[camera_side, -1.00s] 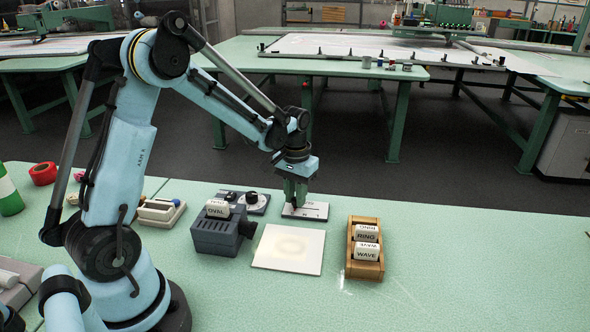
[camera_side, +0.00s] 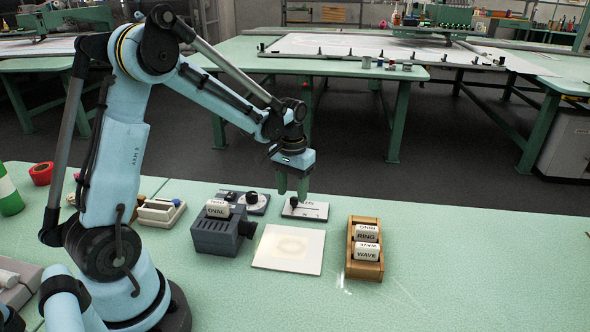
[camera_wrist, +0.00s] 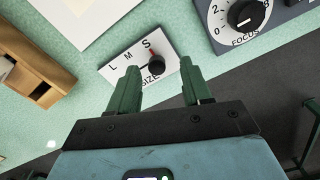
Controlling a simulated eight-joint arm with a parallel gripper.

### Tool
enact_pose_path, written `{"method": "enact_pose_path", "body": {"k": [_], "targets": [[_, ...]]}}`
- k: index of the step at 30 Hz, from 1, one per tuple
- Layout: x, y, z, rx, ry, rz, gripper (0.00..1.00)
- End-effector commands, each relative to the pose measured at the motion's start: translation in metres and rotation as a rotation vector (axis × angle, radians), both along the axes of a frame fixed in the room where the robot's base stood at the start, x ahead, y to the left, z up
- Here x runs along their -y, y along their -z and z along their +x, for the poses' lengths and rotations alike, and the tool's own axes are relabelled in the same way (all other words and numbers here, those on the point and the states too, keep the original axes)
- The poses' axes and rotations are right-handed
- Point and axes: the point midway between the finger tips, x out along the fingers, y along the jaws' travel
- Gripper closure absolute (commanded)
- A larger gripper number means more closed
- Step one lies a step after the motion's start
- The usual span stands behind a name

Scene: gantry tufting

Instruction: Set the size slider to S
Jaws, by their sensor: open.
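The size slider (camera_wrist: 117,67) is a white plate marked L, M, S and SIZE. Its dark round knob (camera_wrist: 156,63) is at the S end, with its red pointer at the S. In the side view the plate (camera_side: 314,211) lies flat on the bench, with the knob (camera_side: 293,202) near its left end. My gripper (camera_side: 292,193) is open and empty just above the knob. In the wrist view the knob shows between the two green fingers, apart from both.
A focus dial (camera_wrist: 246,14) is beside the slider. A grey projector box (camera_side: 214,235) with an OVAL block, a pale square panel (camera_side: 289,262) and a wooden rack (camera_side: 364,271) with RING and WAVE blocks stand nearer. The bench right of the rack is clear.

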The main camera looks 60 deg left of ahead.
Motion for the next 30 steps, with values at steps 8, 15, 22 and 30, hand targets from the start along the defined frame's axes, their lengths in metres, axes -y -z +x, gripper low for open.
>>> {"method": "enact_pose_path", "body": {"k": [8,15,22,30], "targets": [[0.0,-0.052,-0.001,-0.001,0.0,0.001,0.51],[0.0,-0.087,-0.001,-0.001,-0.001,0.001,0.51],[0.0,-0.102,-0.001,-0.001,-0.001,0.001,0.51],[0.0,-0.104,-0.001,-0.001,-0.001,0.001,0.51]]}}
